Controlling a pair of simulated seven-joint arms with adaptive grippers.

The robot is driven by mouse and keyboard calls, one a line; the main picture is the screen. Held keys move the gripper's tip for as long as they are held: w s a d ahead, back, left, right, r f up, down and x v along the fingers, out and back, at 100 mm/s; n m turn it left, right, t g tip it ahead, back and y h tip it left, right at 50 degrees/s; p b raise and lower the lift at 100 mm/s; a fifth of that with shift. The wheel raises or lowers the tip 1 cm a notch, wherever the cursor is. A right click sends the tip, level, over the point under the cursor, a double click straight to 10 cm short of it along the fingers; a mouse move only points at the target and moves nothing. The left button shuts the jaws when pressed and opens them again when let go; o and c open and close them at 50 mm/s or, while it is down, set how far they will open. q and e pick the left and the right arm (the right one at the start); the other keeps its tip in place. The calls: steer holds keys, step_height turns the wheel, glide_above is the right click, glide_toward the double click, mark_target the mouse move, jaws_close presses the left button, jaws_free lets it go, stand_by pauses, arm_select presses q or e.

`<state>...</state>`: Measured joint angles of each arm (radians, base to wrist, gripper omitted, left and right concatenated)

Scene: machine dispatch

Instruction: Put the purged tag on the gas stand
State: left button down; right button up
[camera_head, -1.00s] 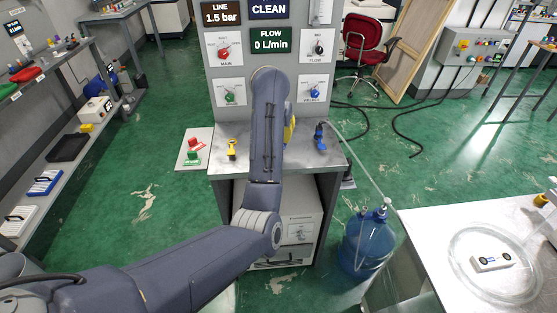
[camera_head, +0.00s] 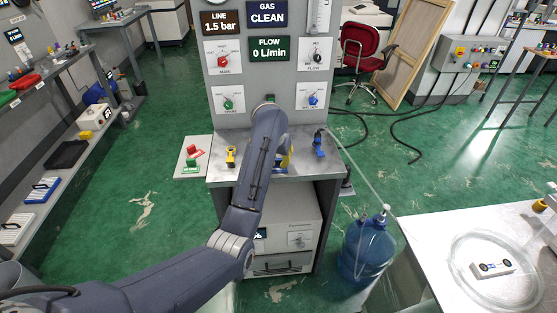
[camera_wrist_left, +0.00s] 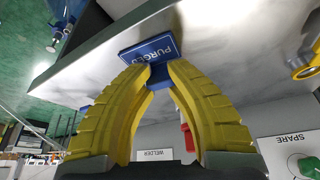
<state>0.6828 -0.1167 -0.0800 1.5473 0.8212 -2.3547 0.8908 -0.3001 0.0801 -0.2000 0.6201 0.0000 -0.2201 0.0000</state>
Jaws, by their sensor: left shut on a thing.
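My left gripper (camera_wrist_left: 158,75) is shut on the blue PURGED tag (camera_wrist_left: 150,48), which sits between the yellow fingertips in the left wrist view. The tag is over or at the pale metal top of the gas stand; I cannot tell whether it touches. In the head view the gas stand's grey panel (camera_head: 265,82) rises behind its metal worktop (camera_head: 222,174). There my left gripper (camera_head: 284,160) is low over the worktop, mostly hidden behind my forearm. The tag is hard to make out there. My right gripper is not in view.
On the worktop, a yellow fitting (camera_head: 231,156) stands left and a blue fitting (camera_head: 319,145) right, with a clear hose to a blue bottle (camera_head: 366,250). Red and green buttons (camera_head: 192,158) are at the left. A white table (camera_head: 430,230) is at the lower right.

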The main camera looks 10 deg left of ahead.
mark_target(279, 159)
arm_select(q)
steer(key=c, duration=1.1)
jaws_free()
steer(key=shift+c, duration=0.2)
steer(key=v, duration=0.4)
steer(key=shift+w+d+r, duration=0.1)
steer(key=shift+s+r, duration=0.35)
steer(key=shift+r, duration=0.3)
